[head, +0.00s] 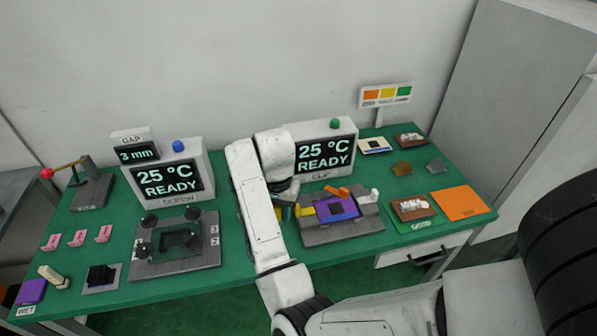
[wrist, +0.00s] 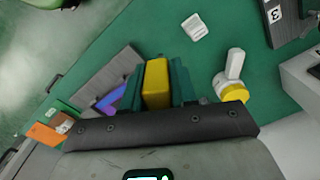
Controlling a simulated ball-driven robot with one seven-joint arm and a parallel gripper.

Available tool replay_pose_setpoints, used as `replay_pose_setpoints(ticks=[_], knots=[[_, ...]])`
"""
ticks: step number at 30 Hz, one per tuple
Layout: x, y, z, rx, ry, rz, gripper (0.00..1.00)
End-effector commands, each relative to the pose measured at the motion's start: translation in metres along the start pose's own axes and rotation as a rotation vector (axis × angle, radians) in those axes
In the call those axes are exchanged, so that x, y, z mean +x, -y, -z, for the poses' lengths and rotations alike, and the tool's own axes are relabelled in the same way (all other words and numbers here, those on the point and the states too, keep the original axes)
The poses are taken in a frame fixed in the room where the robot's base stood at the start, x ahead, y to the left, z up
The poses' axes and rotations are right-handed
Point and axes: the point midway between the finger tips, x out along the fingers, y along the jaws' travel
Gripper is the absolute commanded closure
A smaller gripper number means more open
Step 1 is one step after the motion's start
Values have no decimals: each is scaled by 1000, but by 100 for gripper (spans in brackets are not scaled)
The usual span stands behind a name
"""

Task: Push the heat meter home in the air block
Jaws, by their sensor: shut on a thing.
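My gripper (wrist: 160,86) has green fingers closed on the two sides of a yellow block (wrist: 156,82). In the head view my gripper (head: 287,211) is just left of the middle grey fixture (head: 345,232), partly behind my arm. That fixture holds a purple plate (head: 335,209) and has an orange lever (head: 338,192) and a white lever (head: 369,196). In the wrist view the grey fixture (wrist: 107,78) and purple plate (wrist: 110,99) are left of the yellow block. I cannot tell by looks which part is the heat meter or the air block.
Left of my arm stands a grey fixture (head: 177,257) with black knobs. Two READY displays (head: 168,179) (head: 325,155) stand behind the fixtures. A red-knobbed lever (head: 47,173) is at far left. An orange sheet (head: 461,203) lies at right. A yellow-and-white part (wrist: 232,88) is near my gripper.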

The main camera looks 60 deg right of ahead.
Motion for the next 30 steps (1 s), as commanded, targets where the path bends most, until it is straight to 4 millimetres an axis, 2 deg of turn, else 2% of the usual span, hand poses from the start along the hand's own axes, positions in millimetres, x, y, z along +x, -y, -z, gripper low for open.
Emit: replay_pose_setpoints(ticks=[1, 6, 12, 18, 24, 30], knots=[[14, 3, -22, -121, -3, -10, 100], [57, 23, -94, -545, -1, -9, 100], [95, 43, -158, -918, 1, -3, 100], [121, 56, -200, -1168, 2, -2, 100], [141, 66, -234, -1366, 1, -1, 100], [139, 65, -230, -1349, 0, 1, 100]])
